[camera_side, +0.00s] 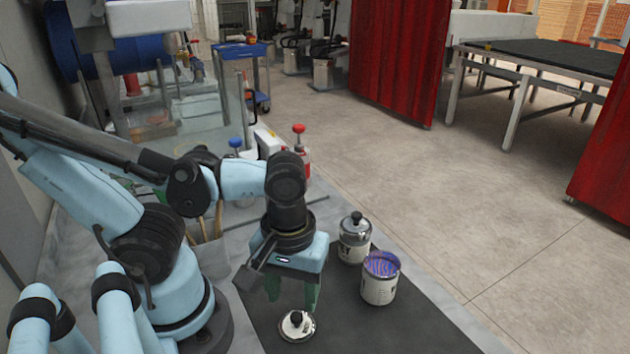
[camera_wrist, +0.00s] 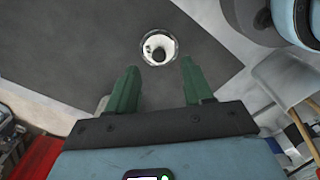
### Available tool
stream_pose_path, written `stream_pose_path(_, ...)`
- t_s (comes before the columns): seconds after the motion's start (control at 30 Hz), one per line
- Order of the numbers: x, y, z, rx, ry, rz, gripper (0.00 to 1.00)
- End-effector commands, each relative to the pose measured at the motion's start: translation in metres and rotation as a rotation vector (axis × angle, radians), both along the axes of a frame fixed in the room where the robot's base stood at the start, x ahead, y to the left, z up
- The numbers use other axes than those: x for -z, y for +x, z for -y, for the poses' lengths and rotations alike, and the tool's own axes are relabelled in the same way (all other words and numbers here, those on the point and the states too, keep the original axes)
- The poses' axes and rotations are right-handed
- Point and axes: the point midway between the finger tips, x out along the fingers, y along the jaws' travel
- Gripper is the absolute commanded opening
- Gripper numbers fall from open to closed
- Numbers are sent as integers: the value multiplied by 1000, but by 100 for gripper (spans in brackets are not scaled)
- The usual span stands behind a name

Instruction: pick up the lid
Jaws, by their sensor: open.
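The lid (camera_side: 297,325) is a round, pale disc with a dark knob, lying flat on the dark mat (camera_side: 400,325). In the wrist view the lid (camera_wrist: 158,48) shows ahead of the fingertips, roughly centred between them. My gripper (camera_side: 293,296) has green fingers pointing down and hangs above the mat, apart from the lid. In the wrist view my gripper (camera_wrist: 158,72) is open with nothing between its fingers. An open can (camera_side: 380,279) with blue and red contents stands right of my gripper. A second can (camera_side: 354,238) behind it has a lid with a dark knob on.
A red-topped bottle (camera_side: 301,160) and a blue-topped container (camera_side: 238,150) stand at the back of the work surface, near several brushes or sticks (camera_side: 205,228). The mat's right front area is clear. Red curtains (camera_side: 400,60) and a table (camera_side: 545,60) are farther off.

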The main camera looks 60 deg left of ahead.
Motion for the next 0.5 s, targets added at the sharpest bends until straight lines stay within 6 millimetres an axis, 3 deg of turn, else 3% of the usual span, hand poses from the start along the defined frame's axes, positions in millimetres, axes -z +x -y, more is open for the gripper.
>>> stream_pose_path(0.5,25,5,-1,-1,0,0,51)
